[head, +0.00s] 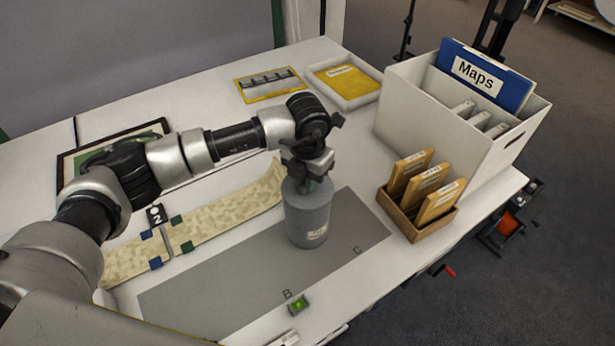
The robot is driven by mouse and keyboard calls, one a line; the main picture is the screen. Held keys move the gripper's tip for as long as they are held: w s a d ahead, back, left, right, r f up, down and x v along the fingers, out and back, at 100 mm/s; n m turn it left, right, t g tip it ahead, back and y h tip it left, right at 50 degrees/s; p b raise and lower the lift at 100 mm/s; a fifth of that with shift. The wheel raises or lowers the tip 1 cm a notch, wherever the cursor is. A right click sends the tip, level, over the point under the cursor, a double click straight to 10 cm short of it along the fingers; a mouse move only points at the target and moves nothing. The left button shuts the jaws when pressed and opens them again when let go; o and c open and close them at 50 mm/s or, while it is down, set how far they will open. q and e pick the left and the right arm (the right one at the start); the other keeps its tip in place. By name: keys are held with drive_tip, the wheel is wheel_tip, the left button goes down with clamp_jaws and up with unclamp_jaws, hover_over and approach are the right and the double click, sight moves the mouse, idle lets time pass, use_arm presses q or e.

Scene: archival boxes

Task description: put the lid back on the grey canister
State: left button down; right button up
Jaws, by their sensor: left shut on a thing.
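The grey canister (308,222) stands upright on the grey mat (215,296), near the letter C, with a small pale label low on its front. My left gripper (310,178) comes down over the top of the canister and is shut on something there. It is most likely the lid's knob, but the fingers hide it. The lid (306,188) seems to be at the canister's top, and I cannot tell whether it is fully seated. My right gripper is not in view.
A white box (428,125) with a blue Maps folder (485,75) stands at the right. A brown tray (418,226) of orange folders is in front of it. A patterned strip (225,215), a framed picture (70,165) and a yellow-paper tray (372,90) lie around. A green level (299,304) lies at the mat's front edge.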

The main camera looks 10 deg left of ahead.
use_arm(q)
drive_tip(key=shift+f+b, duration=0.2)
drive_tip(key=shift+b, duration=0.35)
idle(0.8)
idle(0.3)
drive_tip(key=c, duration=0.6)
unclamp_jaws()
drive_tip(key=shift+r, duration=0.1)
drive_tip(key=shift+r+p, duration=1.85)
drive_tip(key=shift+r, duration=1.6)
clamp_jaws()
